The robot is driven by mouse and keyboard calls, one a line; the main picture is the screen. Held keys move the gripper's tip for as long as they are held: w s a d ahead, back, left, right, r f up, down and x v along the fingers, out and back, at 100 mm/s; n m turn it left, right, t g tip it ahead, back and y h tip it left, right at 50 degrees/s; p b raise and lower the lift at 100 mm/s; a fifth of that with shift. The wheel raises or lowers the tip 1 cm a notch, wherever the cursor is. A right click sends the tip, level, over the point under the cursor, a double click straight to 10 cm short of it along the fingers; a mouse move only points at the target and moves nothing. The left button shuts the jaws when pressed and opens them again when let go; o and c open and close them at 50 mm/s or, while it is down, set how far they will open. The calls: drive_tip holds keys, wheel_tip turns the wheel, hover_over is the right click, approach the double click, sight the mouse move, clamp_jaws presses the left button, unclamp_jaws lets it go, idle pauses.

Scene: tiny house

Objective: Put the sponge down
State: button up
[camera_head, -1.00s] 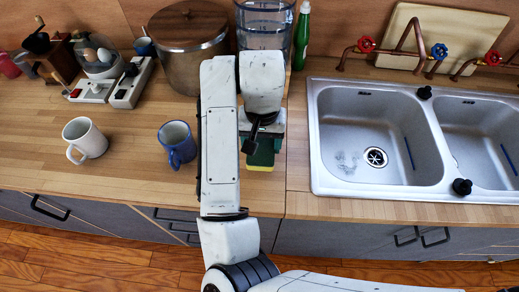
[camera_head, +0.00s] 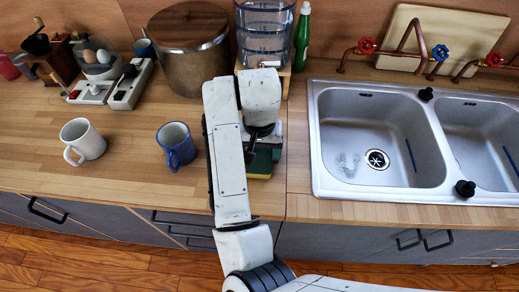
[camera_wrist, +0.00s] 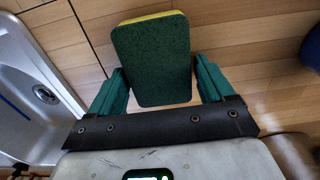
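The sponge (camera_head: 259,163) is green on its broad face with a yellow layer behind. In the wrist view the sponge (camera_wrist: 152,58) sits between the two green fingers of my gripper (camera_wrist: 160,85), slightly skewed. In the head view my gripper (camera_head: 262,147) points down over the wooden counter (camera_head: 110,170), left of the sink. The sponge is low over the counter; I cannot tell whether it touches. My arm partly hides it.
A blue mug (camera_head: 177,147) and a white mug (camera_head: 83,139) stand to the left. A lidded pot (camera_head: 191,60), a clear container (camera_head: 264,35) and a green bottle (camera_head: 302,36) stand behind. The sink (camera_head: 375,135) is to the right. Counter between mug and sink is narrow.

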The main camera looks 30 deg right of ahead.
sight(259, 154)
drive_tip(key=shift+o, duration=0.8)
wheel_tip(259, 154, up, 12)
drive_tip(key=p, duration=0.2)
drive_tip(key=shift+r+p, duration=0.2)
drive_tip(key=shift+p, duration=0.15)
drive_tip(key=shift+s+a, duration=0.1)
